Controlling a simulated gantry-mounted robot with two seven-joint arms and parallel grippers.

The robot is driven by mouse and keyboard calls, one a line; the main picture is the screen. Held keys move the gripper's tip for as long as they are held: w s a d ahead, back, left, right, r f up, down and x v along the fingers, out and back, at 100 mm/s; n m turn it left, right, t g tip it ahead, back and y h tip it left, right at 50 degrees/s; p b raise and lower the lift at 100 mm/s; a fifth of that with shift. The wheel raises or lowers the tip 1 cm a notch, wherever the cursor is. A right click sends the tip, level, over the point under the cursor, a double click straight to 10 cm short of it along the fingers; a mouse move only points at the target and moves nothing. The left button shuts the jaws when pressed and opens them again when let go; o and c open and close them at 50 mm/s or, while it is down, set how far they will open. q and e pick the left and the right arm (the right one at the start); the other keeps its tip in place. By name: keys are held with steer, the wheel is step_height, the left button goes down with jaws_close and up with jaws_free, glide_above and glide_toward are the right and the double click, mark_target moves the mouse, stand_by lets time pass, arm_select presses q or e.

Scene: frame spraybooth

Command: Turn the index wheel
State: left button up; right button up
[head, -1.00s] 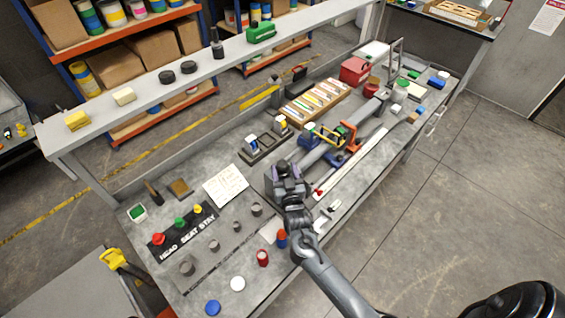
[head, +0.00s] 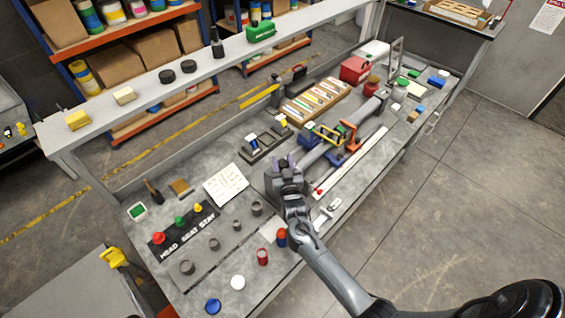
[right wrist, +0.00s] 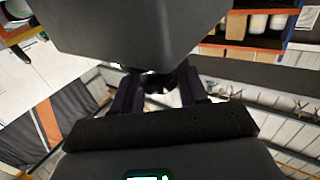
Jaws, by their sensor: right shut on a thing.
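My right gripper (head: 287,168) is at the dark grey block (head: 272,185) at the left end of the long grey tube fixture on the bench. In the right wrist view its two dark purple fingers (right wrist: 158,88) are shut on a small dark round part, which I take to be the index wheel (right wrist: 160,76). The grip hides most of the wheel, and any marks on it cannot be read. A big dark grey body (right wrist: 130,30) fills the top of that view, close to the fingers. My left gripper is not in view.
A label strip (head: 185,232) with red, green and yellow buttons and several grey knobs lie to the left.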

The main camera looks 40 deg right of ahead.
steer(key=shift+n+t+y, duration=0.3)
steer(key=shift+y, duration=0.1)
